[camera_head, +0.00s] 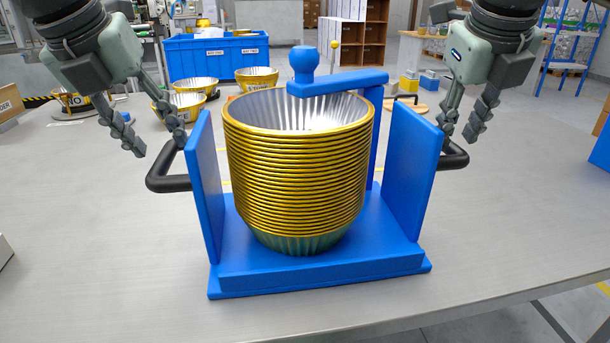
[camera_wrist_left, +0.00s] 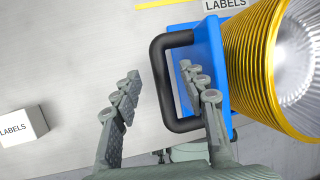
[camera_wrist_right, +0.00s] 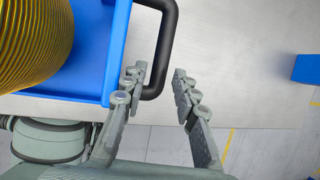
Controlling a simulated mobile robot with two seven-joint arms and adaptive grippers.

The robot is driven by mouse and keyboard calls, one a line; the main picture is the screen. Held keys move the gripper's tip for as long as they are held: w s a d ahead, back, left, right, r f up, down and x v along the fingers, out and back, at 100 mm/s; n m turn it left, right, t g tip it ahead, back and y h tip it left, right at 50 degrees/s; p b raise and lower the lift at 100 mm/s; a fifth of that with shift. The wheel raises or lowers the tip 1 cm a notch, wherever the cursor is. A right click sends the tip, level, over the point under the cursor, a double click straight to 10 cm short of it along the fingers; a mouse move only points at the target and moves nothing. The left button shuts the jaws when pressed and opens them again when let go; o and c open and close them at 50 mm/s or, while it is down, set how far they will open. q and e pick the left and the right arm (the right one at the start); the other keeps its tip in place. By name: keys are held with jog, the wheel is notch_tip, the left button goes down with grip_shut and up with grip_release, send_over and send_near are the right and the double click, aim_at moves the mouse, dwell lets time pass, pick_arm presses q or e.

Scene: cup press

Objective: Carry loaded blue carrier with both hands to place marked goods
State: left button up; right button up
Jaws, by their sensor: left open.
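The blue carrier (camera_head: 320,275) stands on the grey table with a tall stack of gold-rimmed cups (camera_head: 295,185) upright between its side walls. A blue arm with a knob (camera_head: 304,62) reaches over the stack. My left gripper (camera_head: 160,145) is open at the black left handle (camera_head: 165,184); in the left wrist view its fingers (camera_wrist_left: 157,82) lie on either side of the handle bar. My right gripper (camera_head: 461,132) is open at the black right handle (camera_head: 455,157); in the right wrist view its fingers (camera_wrist_right: 157,75) straddle the bar, with a gap on the right.
Behind are a blue labelled bin (camera_head: 217,55) and several gold bowls, one (camera_head: 257,79) close behind the stack. A white "LABELS" box (camera_wrist_left: 22,126) shows in the left wrist view. The table's front edge is near the carrier.

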aim_at(164, 148)
pick_arm(q)
jog(key=shift+x, duration=2.3)
pick_arm(e)
jog(key=shift+x, duration=2.4)
pick_arm(q)
jog(key=c, duration=0.7)
pick_arm(e)
jog(key=c, duration=0.6)
pick_arm(q)
grip_shut()
pick_arm(e)
grip_shut()
